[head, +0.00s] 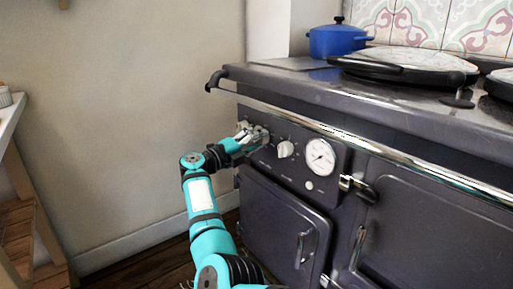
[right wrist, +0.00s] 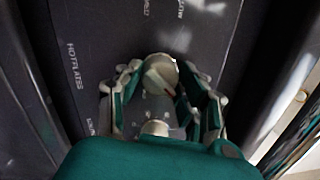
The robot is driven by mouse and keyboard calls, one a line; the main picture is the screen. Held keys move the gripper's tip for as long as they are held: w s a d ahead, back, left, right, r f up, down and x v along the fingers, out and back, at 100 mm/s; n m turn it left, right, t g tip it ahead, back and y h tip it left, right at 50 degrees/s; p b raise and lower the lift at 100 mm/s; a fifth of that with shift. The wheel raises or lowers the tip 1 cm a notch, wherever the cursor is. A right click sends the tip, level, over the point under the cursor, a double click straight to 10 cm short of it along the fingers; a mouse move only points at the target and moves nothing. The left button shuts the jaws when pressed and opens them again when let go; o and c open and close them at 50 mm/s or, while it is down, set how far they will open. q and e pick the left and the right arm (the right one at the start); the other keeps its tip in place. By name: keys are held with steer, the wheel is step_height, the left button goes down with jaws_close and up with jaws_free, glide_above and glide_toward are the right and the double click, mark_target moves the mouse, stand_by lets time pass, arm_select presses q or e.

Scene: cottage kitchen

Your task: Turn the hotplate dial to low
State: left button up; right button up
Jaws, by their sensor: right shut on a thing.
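My right gripper (head: 254,136) is at the left end of the control panel on the dark range's front, its fingers around a dial. In the right wrist view the hotplate dial (right wrist: 160,74) is a round, pale metal knob with a small reddish mark. The right gripper (right wrist: 163,80) has a finger on either side of it and is shut on it. The word "HOTPLATES" is on the panel (right wrist: 90,45) beside the dial. Other lettering is partly cut off, so I cannot tell the dial's exact setting. My left gripper is not in view.
A second white knob (head: 286,149) and a round gauge (head: 320,157) are to the right on the panel. A chrome rail (head: 345,137) runs along the range's front above them. A blue pot (head: 337,40) stands at the back, and a wooden shelf unit (head: 22,215) at left.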

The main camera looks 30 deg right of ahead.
steer(key=shift+f+m+b, duration=0.15)
steer(key=shift+m+b, duration=0.7)
steer(key=shift+m, duration=0.45)
steer(key=shift+g, duration=0.3)
steer(key=o, duration=1.1)
steer(key=shift+o, duration=0.2)
steer(key=s+a, duration=0.1)
steer(key=a, duration=0.6)
steer(key=shift+a+f, duration=0.25)
